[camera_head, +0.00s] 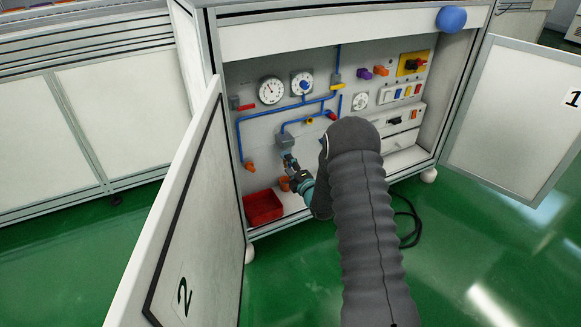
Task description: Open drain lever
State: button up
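My gripper (289,162) is inside the open cabinet, low on the panel, near blue pipework (283,127). Its fingers are small and partly blend with the pipe fittings, so I cannot tell whether they are open or touch anything. An orange handle (250,167) sits at the lower end of the left blue pipe, left of my gripper. Another orange part (284,183) shows just below my gripper. A red lever (246,107) is at upper left, and a yellow lever (338,86) is at upper middle. No label shows which one is the drain lever.
A red bin (263,207) stands on the cabinet floor below the pipes. Door 2 (190,215) stands open at left, and door 1 (518,115) at right. Gauges (271,91) and switches (413,64) fill the upper panel. A black cable (413,222) lies on the green floor.

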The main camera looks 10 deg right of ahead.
jog(key=shift+o, duration=1.3)
jog(key=shift+a, duration=0.1)
jog(key=shift+s+d, duration=0.1)
jog(key=shift+d, duration=0.15)
jog(key=v, duration=1.2)
